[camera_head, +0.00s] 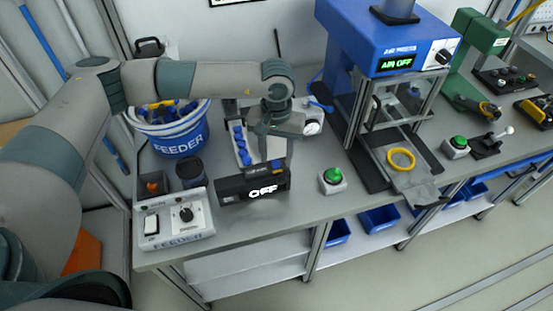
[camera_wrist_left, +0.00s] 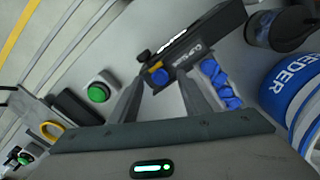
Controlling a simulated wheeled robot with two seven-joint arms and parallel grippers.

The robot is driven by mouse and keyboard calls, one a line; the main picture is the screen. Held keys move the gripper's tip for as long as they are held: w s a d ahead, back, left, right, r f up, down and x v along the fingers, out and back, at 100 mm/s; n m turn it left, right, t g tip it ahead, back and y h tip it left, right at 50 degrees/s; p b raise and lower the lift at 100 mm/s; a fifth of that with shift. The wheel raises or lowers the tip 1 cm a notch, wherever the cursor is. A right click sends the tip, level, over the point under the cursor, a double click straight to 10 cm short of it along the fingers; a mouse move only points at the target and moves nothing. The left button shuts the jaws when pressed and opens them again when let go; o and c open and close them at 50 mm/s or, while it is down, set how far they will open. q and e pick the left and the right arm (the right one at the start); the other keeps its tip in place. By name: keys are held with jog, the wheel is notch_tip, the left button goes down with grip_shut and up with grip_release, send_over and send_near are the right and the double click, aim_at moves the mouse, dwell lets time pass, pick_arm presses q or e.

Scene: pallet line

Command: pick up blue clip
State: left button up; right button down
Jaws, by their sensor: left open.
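In the left wrist view the blue clip (camera_wrist_left: 160,75) is by that box, between my open fingertips as seen from the wrist. Several more blue pieces (camera_head: 239,142) lie in a narrow light tray left of my gripper; they show in the left wrist view too (camera_wrist_left: 216,80). My left gripper (camera_head: 268,154) is open and points down behind the box. Whether the fingers touch the clip cannot be told. My right gripper is not in view.
A FEEDER bucket (camera_head: 183,137) and a FEEDER control box (camera_head: 176,219) stand at the left. A green button (camera_head: 332,177) is right of the display box. A blue press (camera_head: 380,45) with a yellow ring (camera_head: 400,159) stands further right. Bare grey bench (camera_head: 275,222) shows in front.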

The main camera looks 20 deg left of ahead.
pick_arm(q)
jog(key=shift+f, duration=0.7)
grip_shut()
